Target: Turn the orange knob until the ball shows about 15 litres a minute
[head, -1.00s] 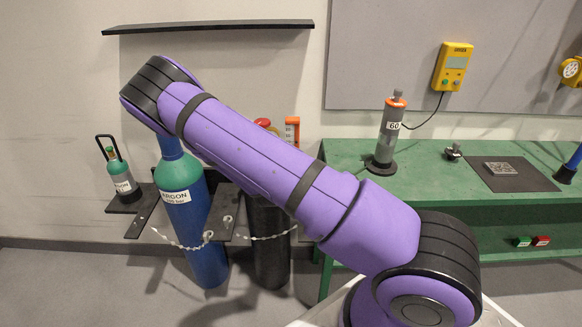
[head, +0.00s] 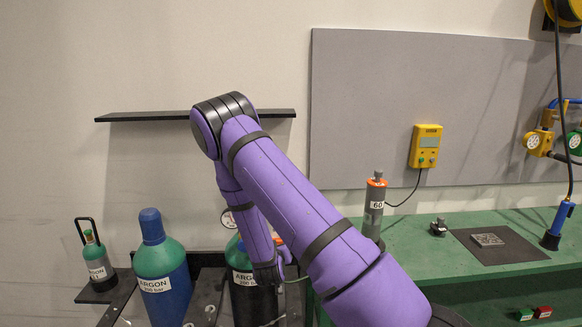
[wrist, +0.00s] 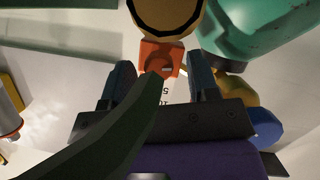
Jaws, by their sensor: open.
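In the wrist view, the flowmeter's orange block (wrist: 172,52) lies just beyond my gripper (wrist: 161,84), with a round orange knob (wrist: 158,67) on its near side. My two dark fingers are apart, one on each side of the white scale tube below the block; I cannot tell whether they touch anything. Part of the scale (wrist: 166,97) shows small figures, but the ball is not visible and its reading cannot be told. In the head view, my gripper (head: 268,274) is down by the right argon cylinder (head: 243,285), and only a sliver of orange (head: 277,239) shows behind my arm.
A dark green hose (wrist: 105,135) crosses the wrist view close to the camera. A round brass-rimmed gauge (wrist: 165,8) and a teal cylinder shoulder (wrist: 245,30) are close by. Another argon cylinder (head: 160,270) stands to the left. The green bench (head: 430,250) is at right.

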